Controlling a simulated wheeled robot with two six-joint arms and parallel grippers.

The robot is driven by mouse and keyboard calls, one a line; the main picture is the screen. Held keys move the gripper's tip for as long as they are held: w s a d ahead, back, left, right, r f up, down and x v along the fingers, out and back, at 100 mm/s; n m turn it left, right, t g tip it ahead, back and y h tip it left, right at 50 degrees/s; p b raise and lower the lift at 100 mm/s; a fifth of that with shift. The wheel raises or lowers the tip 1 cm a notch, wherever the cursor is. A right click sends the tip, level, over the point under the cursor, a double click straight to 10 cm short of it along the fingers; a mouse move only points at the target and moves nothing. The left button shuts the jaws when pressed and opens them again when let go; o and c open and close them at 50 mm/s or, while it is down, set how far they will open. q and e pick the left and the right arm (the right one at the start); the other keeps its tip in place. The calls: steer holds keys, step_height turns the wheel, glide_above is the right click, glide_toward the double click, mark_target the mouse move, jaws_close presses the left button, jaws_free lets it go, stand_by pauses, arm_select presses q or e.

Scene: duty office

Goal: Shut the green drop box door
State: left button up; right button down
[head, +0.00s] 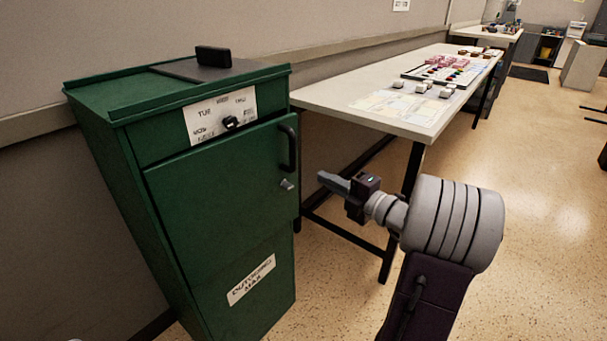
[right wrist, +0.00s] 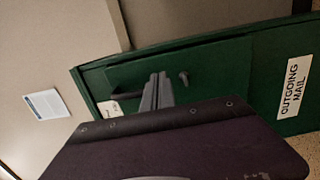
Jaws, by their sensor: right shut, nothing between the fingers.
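The green drop box (head: 165,240) stands at the left against the wall. Its door (head: 215,195) has a black bar handle (head: 288,148) and a small metal latch knob (head: 287,184) at its right side. The door lies close to the box front. Its right edge seems to stick out slightly, and I cannot tell whether it is fully shut. My right gripper (head: 324,179) is shut and empty, just right of the latch knob and apart from it. In the right wrist view its fingers (right wrist: 157,92) point toward the door (right wrist: 210,72). My left gripper is out of view.
A long white table (head: 330,97) with a map, white blocks and a board stands behind my right gripper. Its dark legs (head: 400,205) are near my arm. A black object (head: 213,57) sits on the box top. Speckled floor (head: 545,220) is clear at the right.

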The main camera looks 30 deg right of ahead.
steer(key=b+x, duration=0.3)
steer(key=x, duration=0.5)
steer(key=shift+w, duration=0.25)
steer(key=w+p, duration=0.1)
steer(key=w+n+y+p, duration=0.1)
steer(key=p, duration=0.1)
steer(key=w+a+y+p, duration=0.1)
steer(key=shift+w+r+g, duration=0.25)
steer(key=shift+w+g, duration=0.05)
steer(key=shift+w, duration=0.1)
